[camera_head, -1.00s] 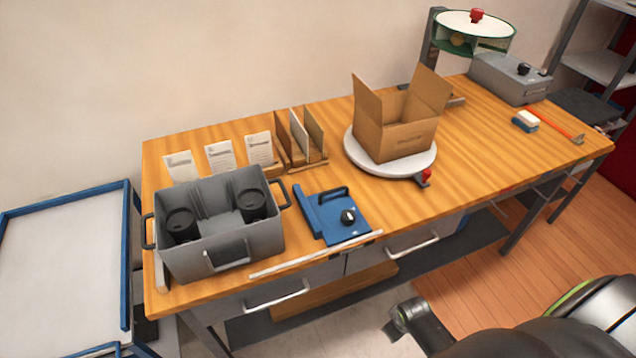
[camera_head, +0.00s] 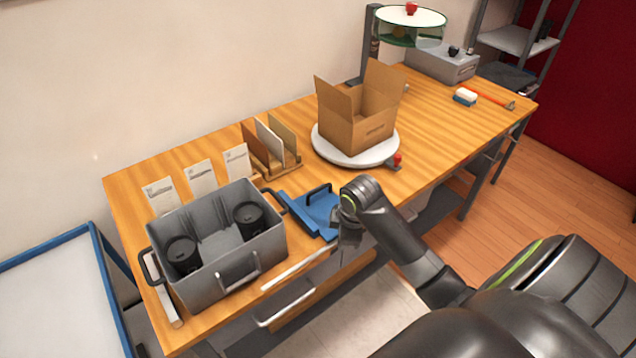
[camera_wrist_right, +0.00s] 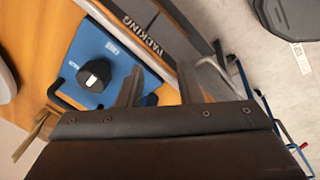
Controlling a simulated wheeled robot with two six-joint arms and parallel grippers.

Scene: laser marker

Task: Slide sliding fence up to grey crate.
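The blue sliding fence (camera_head: 300,215), with a black bar handle, lies flat on the table just right of the grey crate (camera_head: 200,292); a narrow gap seems to separate them. The crate holds two black lidded cups. My right gripper (camera_head: 346,246) hangs at the table's front edge, by the fence's right side, and hides part of it. In the right wrist view the fence (camera_wrist_right: 85,48) shows its black knob and handle beyond my right gripper (camera_wrist_right: 160,88), whose two fingers are apart with nothing between them. My left gripper is not in view.
A white strip (camera_head: 296,270) runs along the front edge before the fence. A card rack (camera_head: 272,152) stands behind it. An open cardboard box (camera_head: 360,125) sits on a round white turntable (camera_head: 330,148) to the right. Drawer handles project below the front edge.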

